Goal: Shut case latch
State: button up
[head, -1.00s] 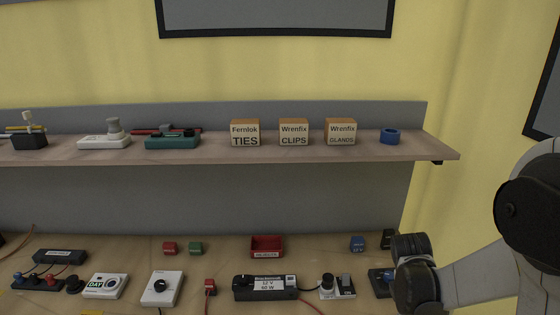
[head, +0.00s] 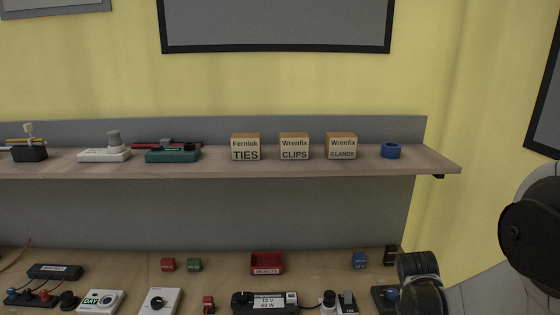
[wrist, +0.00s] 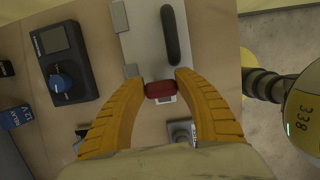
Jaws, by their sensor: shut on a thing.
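In the wrist view, a pale grey case (wrist: 143,42) with a long black handle (wrist: 170,35) lies on the wooden bench top. A small red piece (wrist: 160,89), which looks like the case latch, is at the case's near edge, with a small pale plate just below it. My gripper (wrist: 163,86) has its two orange fingers on either side of the red piece, with the tips closed against it. I cannot tell whether the latch is fully down. In the head view, neither the case nor my gripper shows.
A black device with a blue knob (wrist: 61,83) and a blue block (wrist: 15,117) lie left of the case. A grey switch-like part (wrist: 182,131) sits close below the fingers. The bench edge and floor are at the right. The head view shows a shelf (head: 215,164) above the bench.

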jog(key=shift+d+f, duration=0.2)
jog(key=shift+d+f+b, duration=0.2)
jog(key=shift+f+b, duration=0.25)
jog(key=shift+b, duration=0.15)
jog(key=o, duration=0.9)
jog(key=shift+o, duration=0.6)
jog(key=shift+d, duration=0.3)
jog(key=shift+a, duration=0.15)
jog(key=shift+p+v, duration=1.35)
jog(key=shift+v, duration=0.7)
